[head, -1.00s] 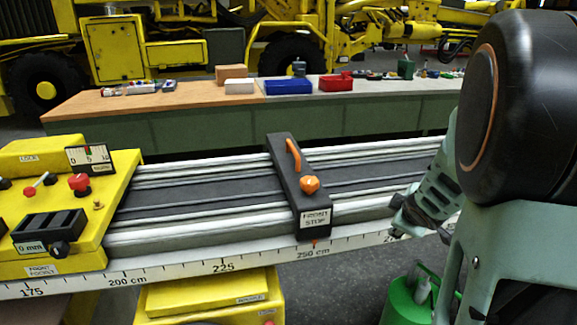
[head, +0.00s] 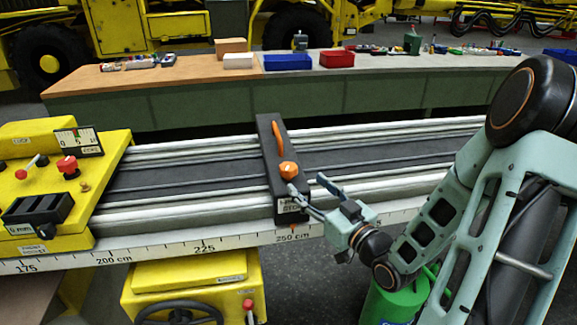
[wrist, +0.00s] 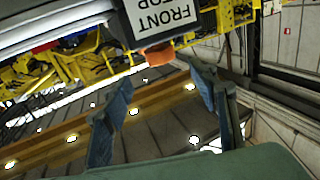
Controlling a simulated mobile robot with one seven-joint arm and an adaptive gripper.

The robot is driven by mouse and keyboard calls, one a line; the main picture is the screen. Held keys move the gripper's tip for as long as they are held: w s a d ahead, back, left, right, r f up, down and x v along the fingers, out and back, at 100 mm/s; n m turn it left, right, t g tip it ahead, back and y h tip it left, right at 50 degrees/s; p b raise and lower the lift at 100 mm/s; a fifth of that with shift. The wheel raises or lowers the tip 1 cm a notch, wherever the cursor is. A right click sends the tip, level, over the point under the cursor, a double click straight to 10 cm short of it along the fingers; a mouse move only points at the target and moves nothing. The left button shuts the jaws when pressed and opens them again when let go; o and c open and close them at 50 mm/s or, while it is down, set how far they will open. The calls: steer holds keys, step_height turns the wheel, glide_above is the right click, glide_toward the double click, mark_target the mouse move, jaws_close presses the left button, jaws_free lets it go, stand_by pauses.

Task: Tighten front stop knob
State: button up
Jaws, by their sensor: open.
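The front stop (head: 272,150) is a black block across the rail, with a white label that is partly covered in the head view. The orange front stop knob (head: 288,170) sits on its top near the front end. An orange lever (head: 278,138) is behind it. My gripper (head: 309,184) is open and empty, just right of and slightly in front of the knob. In the wrist view the FRONT STOP label (wrist: 165,18) is upside down. The orange knob (wrist: 155,54) shows below it, beyond the gap between my open fingers (wrist: 160,100), apart from them.
A yellow control unit (head: 60,190) stands left. A yellow box with a handwheel (head: 195,285) is below. A green canister (head: 390,300) stands beneath my arm. A workbench (head: 200,108) is behind.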

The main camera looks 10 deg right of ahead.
mark_target(293, 172)
steer(key=x, duration=1)
steer(key=shift+a+f, duration=0.1)
steer(key=shift+c, duration=0.6)
steer(key=c, duration=1.1)
